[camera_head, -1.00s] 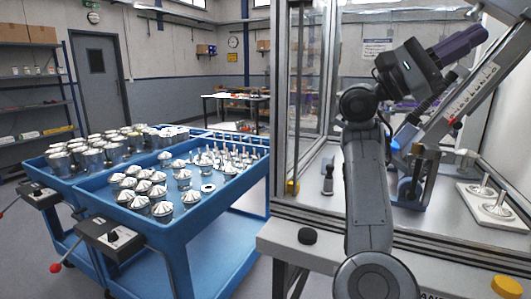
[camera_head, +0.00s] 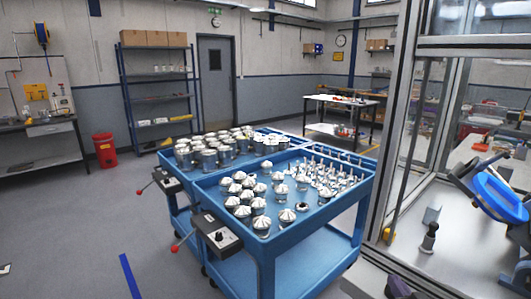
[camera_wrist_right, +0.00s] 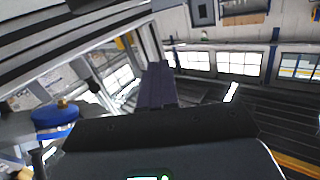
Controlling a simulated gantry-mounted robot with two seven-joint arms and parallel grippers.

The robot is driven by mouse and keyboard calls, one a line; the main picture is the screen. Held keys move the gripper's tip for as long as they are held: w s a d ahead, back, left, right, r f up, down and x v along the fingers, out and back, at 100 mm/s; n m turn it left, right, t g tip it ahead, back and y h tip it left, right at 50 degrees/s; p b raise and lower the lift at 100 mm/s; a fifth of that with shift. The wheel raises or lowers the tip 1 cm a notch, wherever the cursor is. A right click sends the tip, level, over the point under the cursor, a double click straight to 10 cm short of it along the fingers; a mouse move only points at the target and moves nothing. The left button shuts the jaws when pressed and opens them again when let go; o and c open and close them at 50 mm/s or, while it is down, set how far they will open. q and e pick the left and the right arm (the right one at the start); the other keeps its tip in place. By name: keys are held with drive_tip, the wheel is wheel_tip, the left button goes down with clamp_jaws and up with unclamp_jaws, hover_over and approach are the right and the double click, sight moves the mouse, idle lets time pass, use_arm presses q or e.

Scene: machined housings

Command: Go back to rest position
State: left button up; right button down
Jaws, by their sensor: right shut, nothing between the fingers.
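My right gripper (camera_wrist_right: 156,72) shows in the wrist view as a pair of dark purple fingers, pressed together with nothing between them. It points away from the camera, toward the windows and back wall of the room. In the head view I cannot make out the right gripper clearly. My left gripper is in neither view.
A blue cart (camera_head: 262,262) carries several silver housings (camera_head: 240,197); a second cart stands behind it. A framed machine enclosure (camera_head: 408,120) stands right, with a blue part (camera_head: 497,196) inside.

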drive_tip(key=s+a+f+n+g+p, duration=0.15)
drive_tip(key=s+a+f+g, duration=0.3)
drive_tip(key=s, duration=0.75)
drive_tip(key=s+a+f+n+g+p, duration=0.1)
drive_tip(key=s+a+f+g+p, duration=0.3)
drive_tip(key=s, duration=0.7)
drive_tip(key=s+a+f+n+g+p, duration=0.1)
drive_tip(key=s+a+f+g+p, duration=0.15)
drive_tip(key=s+f+g, duration=0.65)
use_arm(q)
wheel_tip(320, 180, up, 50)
drive_tip(key=p, duration=4)
drive_tip(key=shift+p, duration=0.35)
use_arm(e)
drive_tip(key=s+r+t, duration=0.1)
drive_tip(key=r+t, duration=0.1)
drive_tip(key=r, duration=2)
drive_tip(key=s+r+t, duration=0.2)
drive_tip(key=r, duration=2)
drive_tip(key=shift+s+r, duration=0.3)
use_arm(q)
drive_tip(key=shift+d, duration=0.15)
use_arm(e)
drive_tip(key=shift+a+m, duration=0.1)
drive_tip(key=shift+m, duration=0.15)
